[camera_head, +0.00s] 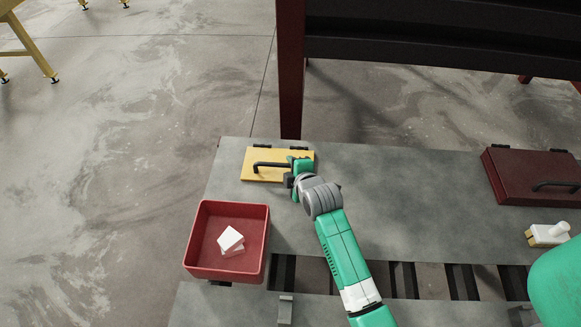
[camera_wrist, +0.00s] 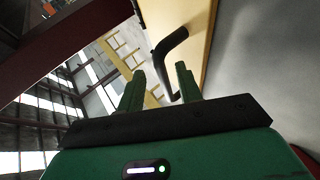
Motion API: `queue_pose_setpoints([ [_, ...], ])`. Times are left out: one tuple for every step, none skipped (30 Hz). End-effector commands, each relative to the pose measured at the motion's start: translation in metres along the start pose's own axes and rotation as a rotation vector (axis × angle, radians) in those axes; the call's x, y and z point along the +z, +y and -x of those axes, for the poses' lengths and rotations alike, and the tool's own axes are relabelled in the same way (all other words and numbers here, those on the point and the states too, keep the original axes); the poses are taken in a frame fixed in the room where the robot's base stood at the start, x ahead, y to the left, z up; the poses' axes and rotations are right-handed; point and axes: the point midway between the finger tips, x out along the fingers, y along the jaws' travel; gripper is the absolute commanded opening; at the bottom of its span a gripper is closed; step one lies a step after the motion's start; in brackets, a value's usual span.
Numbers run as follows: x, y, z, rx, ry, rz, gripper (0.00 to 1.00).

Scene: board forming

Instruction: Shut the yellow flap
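The yellow flap (camera_head: 262,160) lies about level at the back left of the grey bench, with two dark hinges on its far edge. I cannot tell if a small gap stays under it. Its black bar handle (camera_head: 270,165) faces up. My gripper (camera_head: 296,168) is at the flap's right end, by the handle, and hides part of both. In the wrist view, the green fingers of my gripper (camera_wrist: 160,74) stand apart. The black handle (camera_wrist: 170,45) shows just beyond and between them, and I cannot tell if they touch it. The yellow flap (camera_wrist: 197,30) shows behind.
A red bin (camera_head: 202,264) with white pieces stands at the front left of the bench (camera_head: 410,205). A dark red box (camera_head: 525,180) with a handle and a white and tan block (camera_head: 547,235) are at the right. The middle of the bench is clear.

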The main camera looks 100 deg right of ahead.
Motion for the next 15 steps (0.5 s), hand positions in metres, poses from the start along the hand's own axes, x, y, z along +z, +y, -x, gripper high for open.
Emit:
queue_pose_setpoints([
  [0.000, 0.000, 0.000, 0.000, 0.000, 0.000, 0.35],
  [0.000, 0.001, 0.000, 0.000, 0.000, 0.000, 0.35],
  [0.000, 0.001, 0.000, 0.001, 0.000, 0.000, 0.35],
  [0.000, 0.001, 0.000, 0.001, 0.000, 0.000, 0.35],
  [0.000, 0.001, 0.000, 0.001, 0.000, 0.000, 0.35],
  [0.000, 0.001, 0.000, 0.001, 0.000, 0.000, 0.35],
  [0.000, 0.001, 0.001, 0.001, 0.000, 0.000, 0.35],
  [0.000, 0.001, 0.002, 0.001, 0.000, 0.000, 0.35],
  [-0.001, 0.002, 0.007, 0.001, 0.001, 0.000, 0.35],
  [-0.001, 0.002, 0.011, 0.001, 0.001, 0.000, 0.35],
  [-0.002, 0.002, 0.017, 0.000, 0.001, 0.000, 0.35],
  [-0.001, 0.003, 0.026, -0.001, 0.001, 0.000, 0.35],
  [-0.001, 0.003, 0.033, 0.000, 0.000, 0.001, 0.35],
  [-0.002, 0.002, 0.039, -0.001, 0.002, 0.001, 0.35],
  [-0.001, 0.002, 0.047, -0.001, 0.001, 0.001, 0.35],
])
